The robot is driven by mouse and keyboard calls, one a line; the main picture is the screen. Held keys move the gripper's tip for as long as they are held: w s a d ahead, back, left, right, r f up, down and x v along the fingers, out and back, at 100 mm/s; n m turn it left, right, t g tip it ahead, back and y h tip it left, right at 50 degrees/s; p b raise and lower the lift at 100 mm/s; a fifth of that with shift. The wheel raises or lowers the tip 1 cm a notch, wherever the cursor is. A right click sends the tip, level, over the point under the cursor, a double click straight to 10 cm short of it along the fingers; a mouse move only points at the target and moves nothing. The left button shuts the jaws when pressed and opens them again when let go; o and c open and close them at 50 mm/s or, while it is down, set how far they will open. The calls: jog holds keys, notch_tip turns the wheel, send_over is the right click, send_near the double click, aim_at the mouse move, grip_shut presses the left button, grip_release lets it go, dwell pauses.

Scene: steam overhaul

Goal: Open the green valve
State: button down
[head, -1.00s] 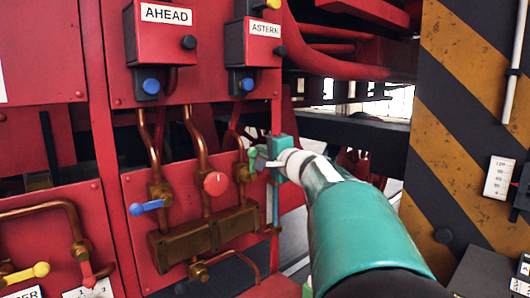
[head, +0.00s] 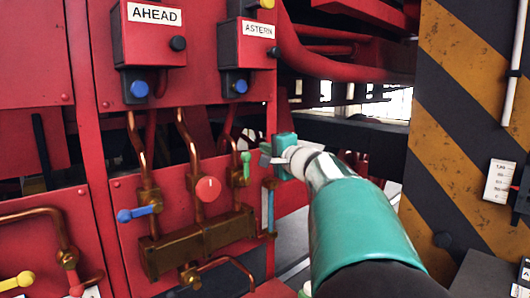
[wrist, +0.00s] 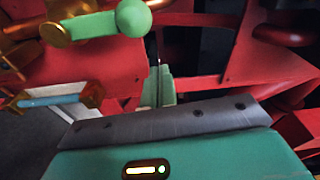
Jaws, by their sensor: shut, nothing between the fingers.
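The green valve has a green lever (head: 246,166) with a round knob at its upper end, on a brass body at the right of the red panel. The lever stands roughly upright. In the wrist view, the lever (wrist: 97,25) runs across the upper left, from a brass pivot to its pale green ball. My gripper (head: 266,158) is just right of the lever in the head view, with a small visible gap. In the wrist view its pale green fingers (wrist: 158,85) are together, empty, and below the ball. The fingers' exact depth relative to the lever is unclear.
A red round knob (head: 208,189) and a blue lever (head: 138,213) sit left on the same panel, above a brass manifold (head: 198,242). A blue-tubed gauge (head: 268,208) stands close below my gripper. A striped post (head: 455,130) is at the right.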

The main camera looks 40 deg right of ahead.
jog(key=s+a, duration=0.1)
jog(key=s, duration=0.9)
jog(key=shift+f, duration=0.15)
jog(key=shift+a, duration=0.15)
jog(key=s+a+f+n+g+y, duration=0.1)
jog(key=a+f+n+g+y, duration=0.4)
jog(key=a, duration=0.6)
jog(key=a+f+n+g+y, duration=0.1)
jog(key=a+f+n, duration=0.3)
jog(key=a+f, duration=0.55)
jog(key=s+a+f+n+g+h, duration=0.4)
jog(key=s+a+f+n+g, duration=0.2)
jog(key=s+a+f+n, duration=0.3)
jog(key=s+a+f, duration=0.3)
jog(key=s, duration=0.2)
jog(key=shift+f+g, duration=0.15)
jog(key=shift+g, duration=0.15)
